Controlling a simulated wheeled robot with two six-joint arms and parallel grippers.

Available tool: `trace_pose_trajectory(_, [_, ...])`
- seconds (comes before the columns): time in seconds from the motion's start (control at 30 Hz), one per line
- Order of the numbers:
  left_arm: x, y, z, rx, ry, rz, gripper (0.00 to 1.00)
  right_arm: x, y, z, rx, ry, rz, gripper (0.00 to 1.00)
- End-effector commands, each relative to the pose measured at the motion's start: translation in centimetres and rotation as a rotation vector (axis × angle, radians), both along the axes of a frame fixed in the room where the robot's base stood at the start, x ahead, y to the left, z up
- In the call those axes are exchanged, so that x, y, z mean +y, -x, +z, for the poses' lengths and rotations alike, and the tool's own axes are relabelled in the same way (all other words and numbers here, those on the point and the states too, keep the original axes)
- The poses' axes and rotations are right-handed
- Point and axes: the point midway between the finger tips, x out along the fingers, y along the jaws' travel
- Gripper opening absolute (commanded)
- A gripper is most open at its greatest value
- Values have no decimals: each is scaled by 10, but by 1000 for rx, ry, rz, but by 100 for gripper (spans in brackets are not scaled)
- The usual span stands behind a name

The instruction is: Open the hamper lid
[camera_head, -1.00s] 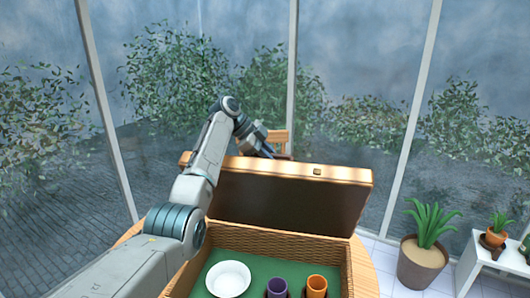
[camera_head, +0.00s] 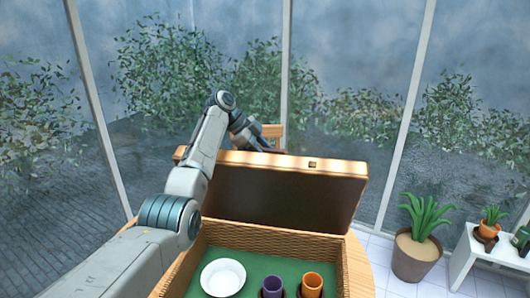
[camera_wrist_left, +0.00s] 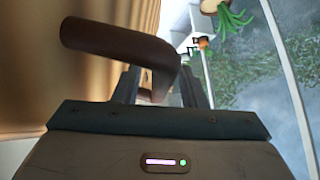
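The wicker hamper (camera_head: 341,272) stands on a round wooden table. Its lid (camera_head: 290,195) is raised, close to upright, along the far side of the hamper, with a small clasp (camera_head: 312,164) on its upper edge. My left arm reaches over the lid, and the gripper is mostly hidden behind its upper edge in the head view. In the left wrist view, the left gripper (camera_wrist_left: 160,82) has its fingers apart on either side of a curved brown handle (camera_wrist_left: 115,43) beside the tan lid surface. Gaps show between handle and fingers. My right gripper is out of view.
In the green-lined hamper are a white bowl (camera_head: 223,278), a purple cup (camera_head: 272,287) and an orange cup (camera_head: 312,285). A wooden chair (camera_head: 272,131) stands behind the lid. A potted plant (camera_head: 416,256) and a white plant bench (camera_head: 490,247) are at right.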

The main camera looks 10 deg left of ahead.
Motion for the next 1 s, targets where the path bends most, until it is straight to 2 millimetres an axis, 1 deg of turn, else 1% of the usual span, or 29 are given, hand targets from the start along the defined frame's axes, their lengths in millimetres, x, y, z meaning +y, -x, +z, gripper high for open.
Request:
trace_pose_trajectory(0.13, [3, 0, 3, -2, 0, 1, 38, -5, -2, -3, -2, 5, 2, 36])
trace_pose_trajectory(0.27, [15, 1, 13, -4, -1, 1, 38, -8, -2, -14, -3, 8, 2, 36])
trace_pose_trajectory(0.5, [48, 6, 50, -3, 1, 3, 38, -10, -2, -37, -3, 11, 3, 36])
trace_pose_trajectory(0.6, [59, 8, 64, -2, 0, 1, 38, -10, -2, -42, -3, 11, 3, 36])
trace_pose_trajectory(0.7, [67, 9, 73, -1, 0, 2, 38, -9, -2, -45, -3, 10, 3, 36])
trace_pose_trajectory(0.83, [71, 10, 79, 1, 0, 0, 38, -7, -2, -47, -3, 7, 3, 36])
trace_pose_trajectory(1.0, [72, 10, 80, 1, 0, 0, 38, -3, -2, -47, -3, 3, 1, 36])
